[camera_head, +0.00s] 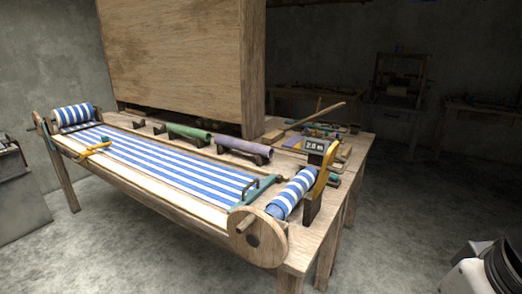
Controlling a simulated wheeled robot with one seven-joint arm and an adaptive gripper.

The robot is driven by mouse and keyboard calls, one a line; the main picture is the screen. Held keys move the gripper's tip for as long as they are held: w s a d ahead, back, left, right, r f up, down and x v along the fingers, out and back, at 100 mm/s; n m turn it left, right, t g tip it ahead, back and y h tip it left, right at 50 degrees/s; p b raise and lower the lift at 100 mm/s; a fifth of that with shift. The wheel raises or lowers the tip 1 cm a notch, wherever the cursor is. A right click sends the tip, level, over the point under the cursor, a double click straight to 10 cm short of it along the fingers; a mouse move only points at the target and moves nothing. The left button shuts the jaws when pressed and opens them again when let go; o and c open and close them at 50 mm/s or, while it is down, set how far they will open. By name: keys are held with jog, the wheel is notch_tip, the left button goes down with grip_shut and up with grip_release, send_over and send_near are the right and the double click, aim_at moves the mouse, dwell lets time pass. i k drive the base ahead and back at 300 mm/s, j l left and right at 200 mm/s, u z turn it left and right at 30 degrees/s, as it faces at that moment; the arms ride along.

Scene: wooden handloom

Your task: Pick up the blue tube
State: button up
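A dull brown piece (118,117) is at the left end of the row. I cannot make out a plain blue tube. My gripper is not in view; only a white and black part of my arm shows at the lower right.
Blue-and-white striped cloth (170,160) stretches along the loom (140,192), with another striped roll (73,113) at the left end. A tall wooden panel (180,60) stands behind the tubes. Small tools crowd the back right corner. The concrete floor (400,215) on the right is clear.

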aim_at(282, 204)
jog(key=i+u, duration=0.2)
jog(key=i, duration=0.7)
